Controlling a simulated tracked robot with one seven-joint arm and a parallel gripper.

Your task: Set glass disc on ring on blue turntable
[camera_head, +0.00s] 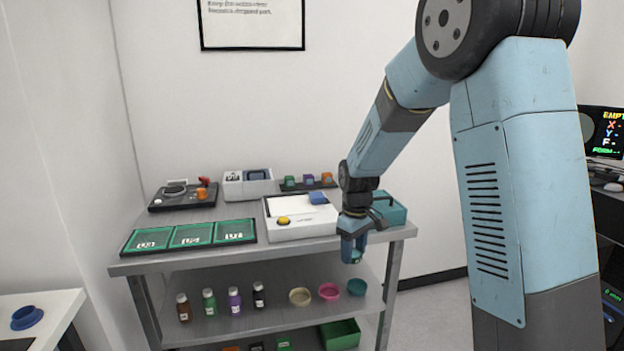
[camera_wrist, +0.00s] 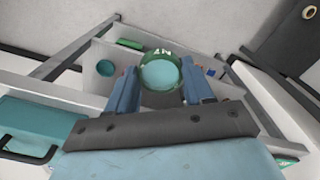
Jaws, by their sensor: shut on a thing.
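My gripper (camera_head: 353,250) hangs pointing down just off the front right edge of the bench top, above the lower shelf. In the wrist view its two blue fingers (camera_wrist: 159,72) are shut on a round glass disc (camera_wrist: 160,76), teal with a dark green rim that bears white marks. In the head view the disc is mostly hidden by the fingers. A round dark blue piece (camera_head: 26,318), which may be the blue turntable, sits on a white table at the lower left, far from my gripper. I cannot make out a ring on it.
The metal bench (camera_head: 185,262) holds green labelled trays (camera_head: 192,236), a white device (camera_head: 295,228) and a teal bin (camera_head: 392,212). Its lower shelf bears several bottles (camera_head: 235,300) and a pink dish (camera_head: 329,291). Floor shows right of the bench.

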